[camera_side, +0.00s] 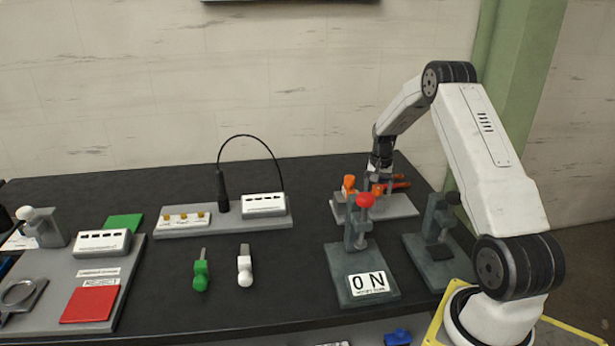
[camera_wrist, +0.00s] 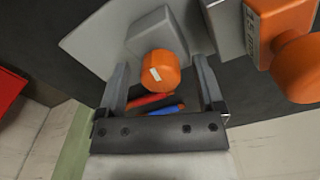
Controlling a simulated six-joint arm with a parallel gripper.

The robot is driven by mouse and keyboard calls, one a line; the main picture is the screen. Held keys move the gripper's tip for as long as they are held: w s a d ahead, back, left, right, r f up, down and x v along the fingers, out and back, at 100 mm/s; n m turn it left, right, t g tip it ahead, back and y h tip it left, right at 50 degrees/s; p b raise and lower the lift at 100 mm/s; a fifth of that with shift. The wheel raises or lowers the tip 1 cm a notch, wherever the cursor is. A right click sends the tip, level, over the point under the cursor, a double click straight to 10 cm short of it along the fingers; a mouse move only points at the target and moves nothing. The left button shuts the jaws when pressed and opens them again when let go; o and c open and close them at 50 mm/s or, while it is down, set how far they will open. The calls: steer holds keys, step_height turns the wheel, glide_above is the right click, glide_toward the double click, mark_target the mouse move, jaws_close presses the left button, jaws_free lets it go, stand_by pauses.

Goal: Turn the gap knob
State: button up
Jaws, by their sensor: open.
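In the wrist view an orange knob (camera_wrist: 158,72) with a short white mark on its face sits on a grey block (camera_wrist: 158,32). My gripper (camera_wrist: 160,78) is open, with one finger on each side of this knob. I cannot tell whether either finger touches it. A second, larger orange knob (camera_wrist: 300,70) stands to the right on an orange, labelled body. No readable name shows which is the gap knob. In the side view my gripper (camera_side: 381,172) is low over the grey fixture plate (camera_side: 402,208), which carries orange parts (camera_side: 349,184); its fingers are hard to make out.
A red-knobbed toggle press (camera_side: 365,200) with an "ON" sign stands in front of the fixture, and a dark-knobbed press (camera_side: 437,228) to its right. Red and blue pieces (camera_wrist: 163,107) show between the fingers. Green (camera_side: 201,275) and white (camera_side: 244,268) tools lie left on the black table.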

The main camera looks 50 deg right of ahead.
jaws_close()
stand_by(0.3)
steer(key=shift+n, duration=0.3)
steer(key=n, duration=0.9)
steer(key=shift+d+n, duration=0.1)
steer(key=shift+n, duration=0.2)
steer(key=n, duration=0.9)
steer(key=shift+d+n, duration=0.1)
steer(key=shift+n, duration=0.2)
